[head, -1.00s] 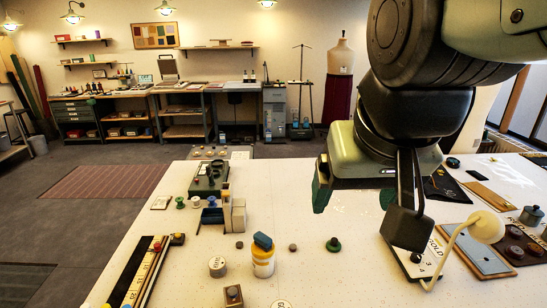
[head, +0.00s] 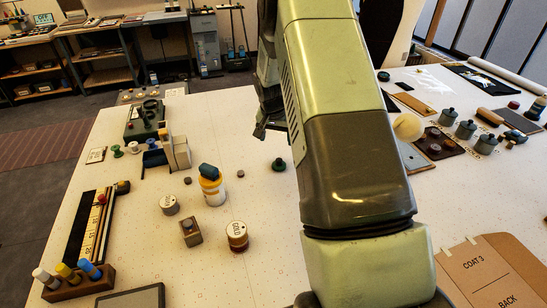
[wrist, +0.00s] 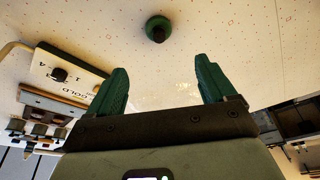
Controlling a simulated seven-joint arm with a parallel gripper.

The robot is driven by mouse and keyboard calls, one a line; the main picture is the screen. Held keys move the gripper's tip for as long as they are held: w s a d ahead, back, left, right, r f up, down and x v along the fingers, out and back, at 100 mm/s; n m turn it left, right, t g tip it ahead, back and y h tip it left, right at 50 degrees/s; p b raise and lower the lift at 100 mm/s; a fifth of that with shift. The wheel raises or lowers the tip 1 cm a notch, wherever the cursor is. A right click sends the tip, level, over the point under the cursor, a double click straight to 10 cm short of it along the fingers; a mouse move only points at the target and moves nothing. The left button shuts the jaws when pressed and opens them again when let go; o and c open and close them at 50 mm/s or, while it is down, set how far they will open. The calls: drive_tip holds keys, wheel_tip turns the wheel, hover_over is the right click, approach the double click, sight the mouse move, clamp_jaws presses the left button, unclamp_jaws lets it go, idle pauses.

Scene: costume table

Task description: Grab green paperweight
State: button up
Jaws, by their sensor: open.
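The green paperweight (head: 278,165), a small round dark green piece with a dark knob, stands on the white dotted table, just left of my arm in the head view. In the wrist view the paperweight (wrist: 158,29) shows ahead of my fingertips, about centred between them and apart from them. My gripper (wrist: 162,78) is open and empty, with two green finger pads. In the head view my gripper (head: 262,130) shows only in part beside my arm, behind and left of the paperweight.
A labelled board (wrist: 67,70) and a lamp arm (wrist: 15,47) are at left in the wrist view. Table around the paperweight is clear.

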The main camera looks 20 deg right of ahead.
hover_over(279, 159)
drive_tip(key=s, duration=0.2)
drive_tip(key=f, duration=0.5)
drive_tip(key=a+f, duration=0.1)
drive_tip(key=f, duration=0.2)
drive_tip(key=shift+w, duration=0.1)
drive_tip(key=x, duration=0.5)
drive_tip(key=shift+w+d+f, duration=0.2)
drive_tip(key=shift+f, duration=0.1)
